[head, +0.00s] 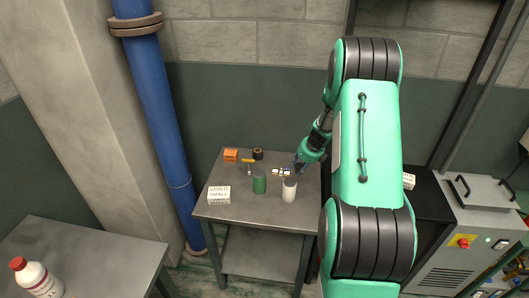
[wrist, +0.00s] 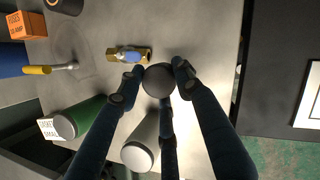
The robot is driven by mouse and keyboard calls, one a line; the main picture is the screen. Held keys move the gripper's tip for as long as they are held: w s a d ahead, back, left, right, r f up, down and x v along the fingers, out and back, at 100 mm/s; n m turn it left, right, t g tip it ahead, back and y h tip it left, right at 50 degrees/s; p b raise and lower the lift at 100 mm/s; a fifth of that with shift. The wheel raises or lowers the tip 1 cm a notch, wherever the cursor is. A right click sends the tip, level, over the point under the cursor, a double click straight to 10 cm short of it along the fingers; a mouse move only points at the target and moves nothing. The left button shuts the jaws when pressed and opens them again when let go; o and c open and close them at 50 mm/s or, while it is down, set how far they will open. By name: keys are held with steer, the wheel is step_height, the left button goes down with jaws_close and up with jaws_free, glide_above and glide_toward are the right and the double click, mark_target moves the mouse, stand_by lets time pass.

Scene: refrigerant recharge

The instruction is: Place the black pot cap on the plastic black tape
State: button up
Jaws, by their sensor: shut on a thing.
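The black pot cap (wrist: 158,80) is a small dark round piece held between the fingertips of my gripper (wrist: 158,76) in the wrist view. My gripper (head: 299,166) hangs over the right part of the grey table in the head view, close to the white can. The cap cannot be made out clearly there. The plastic black tape (head: 258,154) is a dark roll standing near the table's back edge, left of my gripper. It also shows, cut off, at the wrist view's top left (wrist: 66,4). Cap and tape are apart.
On the table (head: 232,212) are a white can (head: 289,191), green can (head: 260,185), white labelled box (head: 219,193), orange fuse box (head: 231,155), yellow-handled tool (head: 248,161) and brass-and-blue fitting (wrist: 130,54). A blue pipe (head: 160,100) stands behind left.

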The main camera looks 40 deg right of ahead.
steer(key=w+a+r+p, duration=0.4)
steer(key=w+a+p, duration=0.8)
steer(key=p, duration=0.6)
steer(key=shift+r+n, duration=0.3)
steer(key=shift+r, duration=0.05)
steer(key=shift+w, duration=0.15)
steer(key=p, duration=0.3)
glide_above(256, 149)
steer(key=s, duration=0.2)
steer(key=shift+x, duration=0.8)
steer(key=shift+s, duration=0.15)
steer(key=shift+f, duration=0.1)
steer(key=shift+f+p, duration=0.35)
steer(key=shift+f, duration=1.35)
steer(key=shift+f, duration=0.1)
